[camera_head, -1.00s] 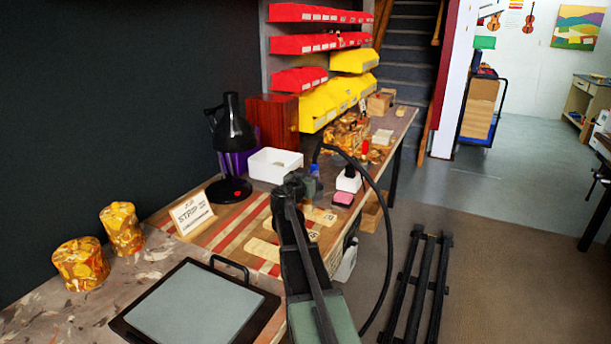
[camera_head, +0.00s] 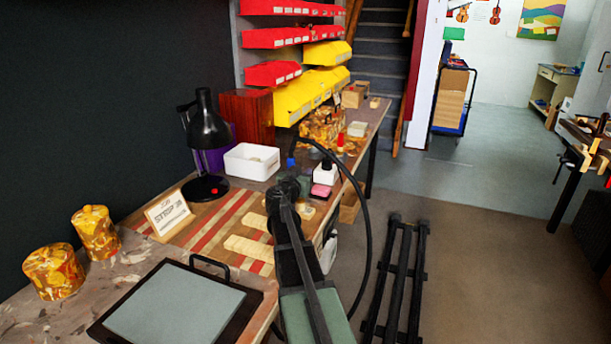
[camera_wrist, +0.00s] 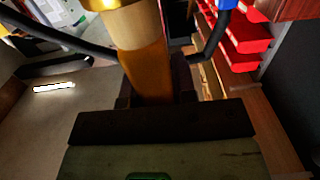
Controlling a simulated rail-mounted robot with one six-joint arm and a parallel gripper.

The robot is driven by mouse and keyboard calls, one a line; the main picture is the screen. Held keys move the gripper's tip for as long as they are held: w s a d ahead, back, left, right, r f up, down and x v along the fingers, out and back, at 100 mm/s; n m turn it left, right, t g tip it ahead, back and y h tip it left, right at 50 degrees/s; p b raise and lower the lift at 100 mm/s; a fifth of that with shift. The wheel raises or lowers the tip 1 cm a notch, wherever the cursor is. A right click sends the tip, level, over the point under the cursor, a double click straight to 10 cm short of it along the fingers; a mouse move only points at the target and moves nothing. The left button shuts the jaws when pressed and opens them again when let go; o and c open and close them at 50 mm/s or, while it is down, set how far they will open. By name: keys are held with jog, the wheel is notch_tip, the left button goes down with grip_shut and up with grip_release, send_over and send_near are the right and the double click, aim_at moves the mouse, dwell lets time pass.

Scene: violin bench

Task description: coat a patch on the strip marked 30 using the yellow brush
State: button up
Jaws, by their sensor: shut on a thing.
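In the wrist view my gripper (camera_wrist: 157,95) is shut on an upright amber-yellow handle, which I take to be the yellow brush (camera_wrist: 142,55). Its bristles are out of view. In the head view my own arm hides the gripper and brush. Pale wooden strips (camera_head: 248,246) lie on the red-striped board (camera_head: 205,228), left of my arm. Another pale strip (camera_head: 256,221) lies just behind. Their numbers are too small to read. A propped card (camera_head: 167,213) reads "STRIP" with a blurred number.
A black lamp (camera_head: 207,135), white bin (camera_head: 251,161), pink block (camera_head: 320,191) and white bottle (camera_head: 325,173) stand behind the strips. A grey-topped black tray (camera_head: 172,308) and two patterned canisters (camera_head: 96,233) are at the front left. A black cable arches right of my arm.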

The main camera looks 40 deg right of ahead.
jog(key=shift+w+a, duration=2.45)
jog(key=shift+w, duration=4.45)
notch_tip(320, 180, up, 8)
jog(key=p, duration=0.7)
jog(key=shift+s, duration=0.15)
